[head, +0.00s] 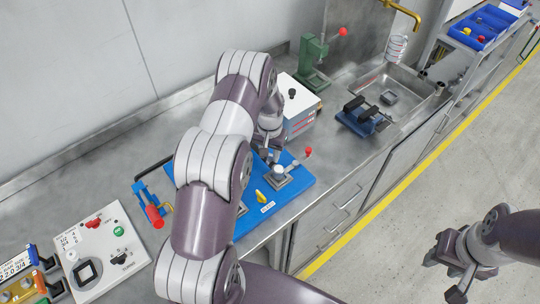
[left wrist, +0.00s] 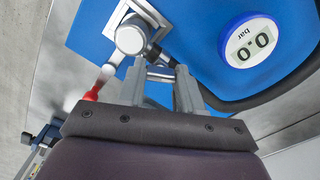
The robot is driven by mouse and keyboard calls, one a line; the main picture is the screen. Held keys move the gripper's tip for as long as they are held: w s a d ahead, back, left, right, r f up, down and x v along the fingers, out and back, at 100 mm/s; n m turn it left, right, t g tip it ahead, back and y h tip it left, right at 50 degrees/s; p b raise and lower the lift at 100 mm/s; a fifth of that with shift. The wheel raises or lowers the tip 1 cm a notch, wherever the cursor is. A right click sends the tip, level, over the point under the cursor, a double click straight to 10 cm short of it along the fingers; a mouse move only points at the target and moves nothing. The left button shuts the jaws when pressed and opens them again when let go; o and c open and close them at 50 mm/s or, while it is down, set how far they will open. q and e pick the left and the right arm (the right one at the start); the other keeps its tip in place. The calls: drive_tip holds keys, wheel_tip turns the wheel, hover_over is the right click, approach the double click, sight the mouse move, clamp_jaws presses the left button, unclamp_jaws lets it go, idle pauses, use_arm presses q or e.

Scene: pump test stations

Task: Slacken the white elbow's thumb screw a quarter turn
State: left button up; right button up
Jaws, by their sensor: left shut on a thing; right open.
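The white elbow (head: 278,171) stands on a grey plate on the blue board (head: 300,186). In the left wrist view its round pale end (left wrist: 131,38) shows just beyond my fingers. My left gripper (head: 268,154) is at the elbow, partly hidden by my arm. In the left wrist view my left gripper (left wrist: 162,75) is shut on a small part beside the elbow, which I take for the thumb screw; the fingers mostly hide it. My right gripper (head: 446,272) is open and empty, over the floor away from the bench.
A red-knobbed lever (head: 308,152) stands close by the elbow, and a yellow handle (head: 262,196) sits on the board. A gauge (left wrist: 251,42) reads 0.0 bar. A white box (head: 302,118) and green press (head: 313,62) stand behind. A control panel (head: 122,262) lies at left.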

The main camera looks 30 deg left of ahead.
use_arm(q)
drive_tip(key=n+b, duration=0.2)
drive_tip(key=n, duration=0.4)
drive_tip(key=shift+b, duration=0.35)
drive_tip(key=n+b, duration=0.1)
drive_tip(key=n, duration=0.2)
drive_tip(key=shift+n, duration=1.7)
drive_tip(key=shift+r+b, duration=0.1)
drive_tip(key=shift+b, duration=0.2)
drive_tip(key=o, duration=1.1)
drive_tip(key=shift+c, duration=0.2)
